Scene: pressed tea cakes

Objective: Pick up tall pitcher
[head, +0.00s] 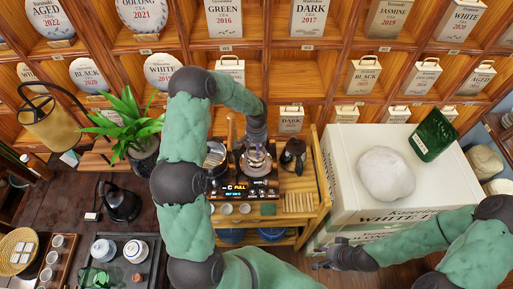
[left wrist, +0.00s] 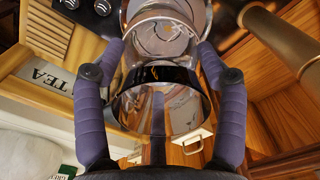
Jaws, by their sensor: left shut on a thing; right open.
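A clear glass vessel with a dark band, which looks like the tall pitcher (left wrist: 155,100), fills the middle of the left wrist view. My left gripper (left wrist: 162,50) has one purple finger on each side of it and is shut on it. In the head view the glass (head: 257,168) shows below my left gripper (head: 256,142), over the lit brewing station; I cannot tell whether it still rests there. My left arm hides part of the station. My right gripper (head: 324,263) is open and empty, low at the right, before the white carton.
A dark brown pot (head: 293,153) stands close right of the glass. Small cups (head: 227,209) sit in front of the station (head: 240,192). A white carton (head: 345,180) bears a pale round lump (head: 386,173) and a green box (head: 433,135). Shelves of tea packages (head: 285,75) rise behind.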

